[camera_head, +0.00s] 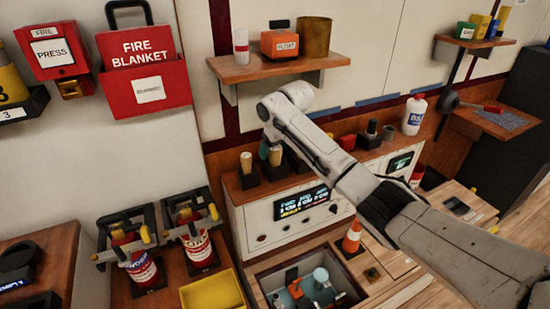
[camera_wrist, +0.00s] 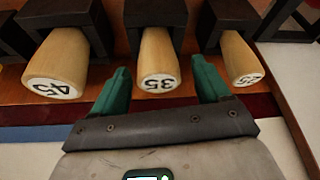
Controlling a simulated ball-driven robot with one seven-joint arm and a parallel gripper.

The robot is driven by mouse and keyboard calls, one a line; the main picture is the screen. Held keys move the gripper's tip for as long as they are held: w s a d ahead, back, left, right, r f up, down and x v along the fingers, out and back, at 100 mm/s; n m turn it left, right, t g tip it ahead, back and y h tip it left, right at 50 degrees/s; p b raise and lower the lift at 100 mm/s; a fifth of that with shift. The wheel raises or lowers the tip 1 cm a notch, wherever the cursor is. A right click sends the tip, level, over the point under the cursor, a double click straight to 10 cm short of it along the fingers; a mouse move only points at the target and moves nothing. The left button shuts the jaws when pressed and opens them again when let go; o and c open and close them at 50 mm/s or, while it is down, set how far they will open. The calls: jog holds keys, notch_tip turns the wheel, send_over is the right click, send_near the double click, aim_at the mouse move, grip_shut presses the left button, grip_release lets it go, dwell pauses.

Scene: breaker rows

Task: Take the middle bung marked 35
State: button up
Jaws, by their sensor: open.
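The middle bung marked 35 (camera_wrist: 158,65) is a pale wooden cone in a dark square holder in the wrist view. Its white end shows the number upside down. My gripper (camera_wrist: 158,72) is open, with one green finger on each side of this bung and gaps showing between. A bung marked 45 (camera_wrist: 62,65) is to the left. Another bung (camera_wrist: 240,58), its number hard to read, is to the right. In the head view, my gripper (camera_head: 264,150) is over the row, where two bungs (camera_head: 246,162) (camera_head: 275,156) show; my arm hides part of the row.
The right finger is close to the right-hand bung. A wooden shelf (camera_head: 235,70) with an orange box (camera_head: 279,44) hangs above the row. A white panel with a display (camera_head: 301,203) is below. A white bottle (camera_head: 414,116) stands to the right.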

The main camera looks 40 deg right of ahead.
jog(key=shift+x, duration=0.9)
jog(key=shift+s, duration=0.1)
jog(key=c, duration=1)
